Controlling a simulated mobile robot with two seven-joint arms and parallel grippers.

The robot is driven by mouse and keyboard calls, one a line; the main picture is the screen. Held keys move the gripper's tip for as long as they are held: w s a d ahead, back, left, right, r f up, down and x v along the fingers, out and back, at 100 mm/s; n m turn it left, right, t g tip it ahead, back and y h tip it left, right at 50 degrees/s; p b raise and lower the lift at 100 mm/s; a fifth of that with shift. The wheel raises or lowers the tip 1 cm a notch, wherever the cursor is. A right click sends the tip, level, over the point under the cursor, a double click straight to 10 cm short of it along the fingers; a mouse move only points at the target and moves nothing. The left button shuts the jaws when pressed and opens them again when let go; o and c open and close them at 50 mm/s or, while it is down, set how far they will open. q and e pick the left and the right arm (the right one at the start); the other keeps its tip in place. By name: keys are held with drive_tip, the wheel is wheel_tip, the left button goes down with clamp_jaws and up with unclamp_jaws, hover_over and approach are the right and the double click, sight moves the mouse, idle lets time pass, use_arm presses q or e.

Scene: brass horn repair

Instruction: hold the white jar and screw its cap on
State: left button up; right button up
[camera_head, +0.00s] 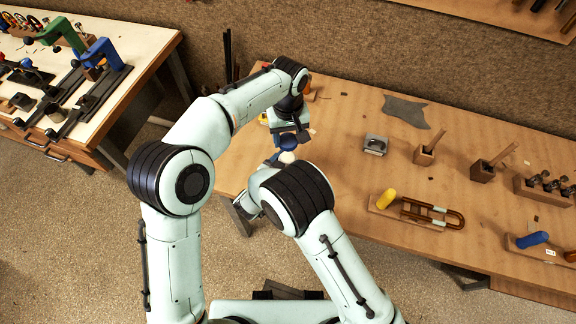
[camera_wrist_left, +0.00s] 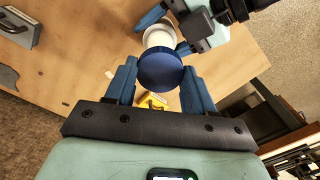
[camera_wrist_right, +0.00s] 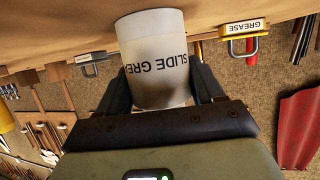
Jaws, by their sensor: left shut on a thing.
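The white jar (camera_wrist_right: 152,62), printed "SLIDE GRE", sits between the fingers of my right gripper (camera_wrist_right: 160,88), which is shut on its sides. The jar also shows in the left wrist view (camera_wrist_left: 158,36) and the head view (camera_head: 287,157). The blue cap (camera_wrist_left: 160,70) is between the fingers of my left gripper (camera_wrist_left: 161,85), which is shut on it. The cap is lined up with the jar and overlaps its end in the left wrist view. I cannot tell whether they touch or how far the cap is seated. In the head view, the arms hide much of both grippers.
The wooden bench (camera_head: 345,185) runs along the wall to the right. A grey metal box (camera_head: 375,145), a grey cloth (camera_head: 406,110), wooden blocks and a yellow-handled tool (camera_head: 387,199) lie on it. A white-topped table (camera_head: 140,55) with clamps stands at the left.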

drive_tip(key=c, duration=0.9)
use_arm(q)
hover_over(288, 157)
drive_tip(key=shift+f, duration=2.5)
drive_tip(key=shift+f, duration=0.9)
drive_tip(key=shift+f, duration=0.6)
use_arm(e)
clamp_jaws()
use_arm(q)
drive_tip(key=m, duration=0.4)
drive_tip(key=shift+m, duration=0.4)
drive_tip(key=m, duration=0.5)
